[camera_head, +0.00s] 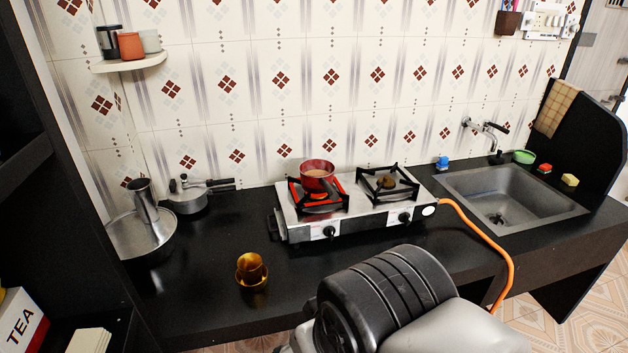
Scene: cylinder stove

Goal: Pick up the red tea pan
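The red tea pan (318,179) stands upright on the left burner of the two-burner stove (330,231). Brownish liquid shows inside it. The burner under it glows orange-red. No handle of the pan can be made out. My arm shows large at the bottom centre, in front of the counter. My gripper itself does not show, so its distance from the pan and its state are hidden.
An amber cup (251,268) sits on the counter at front left. A pressure cooker (189,196) and a steel vessel (140,231) stand at left. An orange hose (478,232) runs from the stove over the front edge. A sink (513,197) lies right.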

